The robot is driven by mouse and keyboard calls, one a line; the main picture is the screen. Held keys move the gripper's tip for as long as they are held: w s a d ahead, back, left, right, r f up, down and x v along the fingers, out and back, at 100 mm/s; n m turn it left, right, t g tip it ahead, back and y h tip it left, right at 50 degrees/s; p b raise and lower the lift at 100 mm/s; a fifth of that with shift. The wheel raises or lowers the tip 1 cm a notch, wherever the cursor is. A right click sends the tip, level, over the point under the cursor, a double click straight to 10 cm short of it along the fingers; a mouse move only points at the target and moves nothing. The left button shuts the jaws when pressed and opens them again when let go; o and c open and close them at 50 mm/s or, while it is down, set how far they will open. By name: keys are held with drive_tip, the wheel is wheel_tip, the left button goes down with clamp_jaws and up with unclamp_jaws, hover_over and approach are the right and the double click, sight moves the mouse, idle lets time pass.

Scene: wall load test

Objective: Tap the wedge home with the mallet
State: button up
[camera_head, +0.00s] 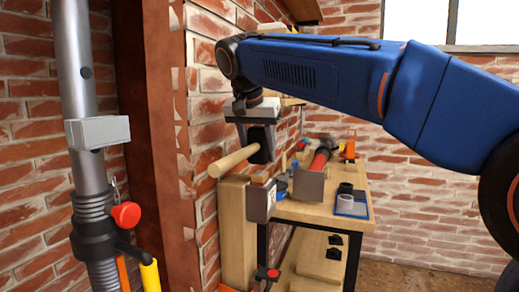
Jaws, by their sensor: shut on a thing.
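My gripper (262,142) points down in front of the brick wall, at the end of my blue arm, and is shut on a pale round wooden handle (232,161). The handle sticks out to the left and slightly down; I take it to be the mallet's. A mallet head cannot be made out. I cannot tell for sure which piece is the wedge: a grey block (97,132) sits across the steel prop (75,60) at the left, clear of my gripper. A small wooden piece (260,178) shows below the gripper, on a grey box.
A workbench (300,211) stands behind, holding a red cylinder (319,160), a grey block (308,185) and a blue tray (352,207). A wooden post (236,235) stands below the handle. The prop has a red knob (126,215). Floor shows at the lower right.

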sight(259, 126)
idle(0.3)
drive_tip(key=shift+f, duration=1.85)
drive_tip(key=shift+r, duration=0.15)
drive_tip(key=shift+r, duration=1.15)
drive_tip(key=shift+r, duration=3)
